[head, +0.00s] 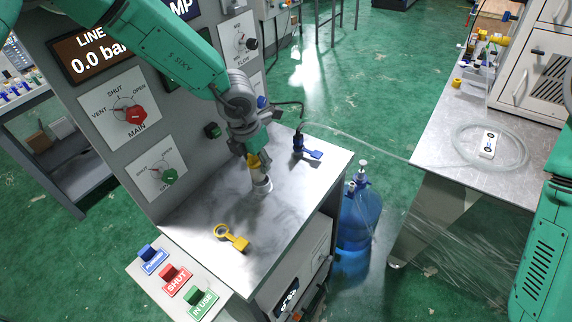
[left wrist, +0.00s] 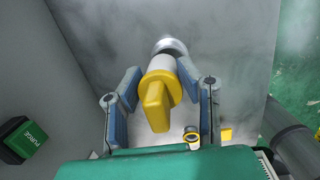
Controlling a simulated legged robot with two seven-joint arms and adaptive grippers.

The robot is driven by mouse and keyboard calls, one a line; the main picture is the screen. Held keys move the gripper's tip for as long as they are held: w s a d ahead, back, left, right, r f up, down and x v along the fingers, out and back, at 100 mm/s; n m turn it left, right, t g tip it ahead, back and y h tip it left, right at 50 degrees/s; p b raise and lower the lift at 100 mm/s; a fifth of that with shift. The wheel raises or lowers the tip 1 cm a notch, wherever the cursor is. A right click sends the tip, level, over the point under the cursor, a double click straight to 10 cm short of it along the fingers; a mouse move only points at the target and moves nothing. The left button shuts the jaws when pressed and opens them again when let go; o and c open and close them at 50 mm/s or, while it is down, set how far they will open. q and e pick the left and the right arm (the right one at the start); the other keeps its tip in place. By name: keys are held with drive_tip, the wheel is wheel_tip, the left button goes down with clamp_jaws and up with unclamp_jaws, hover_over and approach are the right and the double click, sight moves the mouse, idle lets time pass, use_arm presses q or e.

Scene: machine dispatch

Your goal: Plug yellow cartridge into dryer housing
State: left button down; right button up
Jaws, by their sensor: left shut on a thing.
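The yellow cartridge (head: 254,161) has a yellow grip and a pale cylindrical body. In the left wrist view its yellow grip (left wrist: 154,104) points toward the camera. My left gripper (head: 257,157) is shut on it over the steel bench top. In the left wrist view the gripper's two blue-grey fingers (left wrist: 160,76) close on either side of the cartridge. The silver round dryer housing (head: 262,184) is just below, in line with the cartridge's far end; it shows partly behind the cartridge in the left wrist view (left wrist: 172,44). I cannot tell how deep the cartridge sits. My right gripper is out of view.
A yellow ring-shaped piece (head: 232,237) lies on the bench top (head: 215,205). A blue fitting (head: 300,143) with a hose stands at the back right. The valve panel (head: 130,110) rises close on the left. Labelled buttons (head: 172,278) line the front.

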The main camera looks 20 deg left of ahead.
use_arm(q)
drive_tip(key=shift+a, duration=0.15)
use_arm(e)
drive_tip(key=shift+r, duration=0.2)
use_arm(q)
drive_tip(key=shift+d+f, duration=0.3)
drive_tip(key=shift+f, duration=0.2)
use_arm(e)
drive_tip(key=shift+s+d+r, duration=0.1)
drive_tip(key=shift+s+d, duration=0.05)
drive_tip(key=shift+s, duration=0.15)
use_arm(q)
drive_tip(key=shift+f, duration=0.15)
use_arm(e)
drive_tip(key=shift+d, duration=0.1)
use_arm(q)
drive_tip(key=shift+s+a, duration=0.15)
drive_tip(key=shift+s, duration=0.15)
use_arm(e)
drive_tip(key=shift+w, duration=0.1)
use_arm(q)
drive_tip(key=shift+s, duration=0.1)
drive_tip(key=shift+p, duration=0.4)
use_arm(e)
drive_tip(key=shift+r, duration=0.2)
